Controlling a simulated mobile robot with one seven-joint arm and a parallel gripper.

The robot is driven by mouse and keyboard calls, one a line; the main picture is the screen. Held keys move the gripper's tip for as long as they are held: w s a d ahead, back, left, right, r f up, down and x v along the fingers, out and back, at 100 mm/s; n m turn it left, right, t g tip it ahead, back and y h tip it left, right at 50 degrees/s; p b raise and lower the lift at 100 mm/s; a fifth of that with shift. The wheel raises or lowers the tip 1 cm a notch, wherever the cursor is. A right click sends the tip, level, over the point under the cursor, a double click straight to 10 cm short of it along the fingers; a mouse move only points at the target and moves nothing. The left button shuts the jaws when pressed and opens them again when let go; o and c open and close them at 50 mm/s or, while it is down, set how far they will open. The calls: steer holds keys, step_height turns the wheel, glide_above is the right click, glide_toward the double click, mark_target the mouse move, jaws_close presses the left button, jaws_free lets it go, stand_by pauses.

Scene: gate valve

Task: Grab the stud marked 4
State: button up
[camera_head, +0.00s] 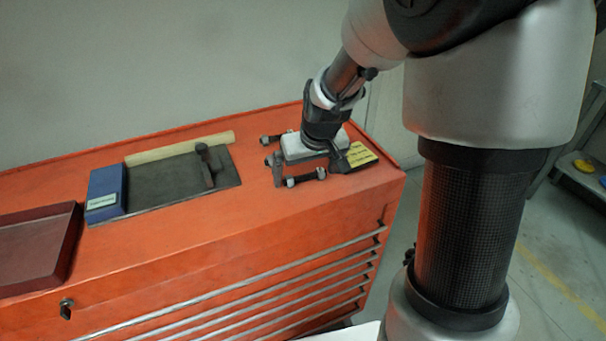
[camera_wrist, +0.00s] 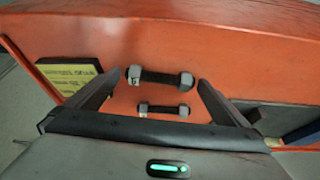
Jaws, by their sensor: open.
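My gripper (camera_head: 308,166) is open above the right end of the orange cabinet top, fingers pointing down. In the wrist view the open gripper (camera_wrist: 159,80) has its fingers to either side of two dark studs with grey nuts at their ends. The larger-looking stud (camera_wrist: 160,77) lies crosswise between the fingertips; it seems to be the near stud (camera_head: 306,178) in the head view. A smaller-looking stud (camera_wrist: 164,110) lies closer to the gripper body. Another stud (camera_head: 278,138) shows behind the gripper in the head view. No number is readable, so I cannot tell which is marked 4.
A yellow note (camera_head: 357,154) lies right of the gripper. To the left are a dark mat (camera_head: 160,186) with a hammer-like tool (camera_head: 206,165), a blue box (camera_head: 106,190) and a dark red tray (camera_head: 35,248). The front strip of the orange cabinet top (camera_head: 225,222) is clear.

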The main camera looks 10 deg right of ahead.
steer(key=shift+c, duration=0.3)
steer(key=c, duration=1.1)
steer(key=shift+r, duration=0.1)
steer(key=shift+c, duration=0.2)
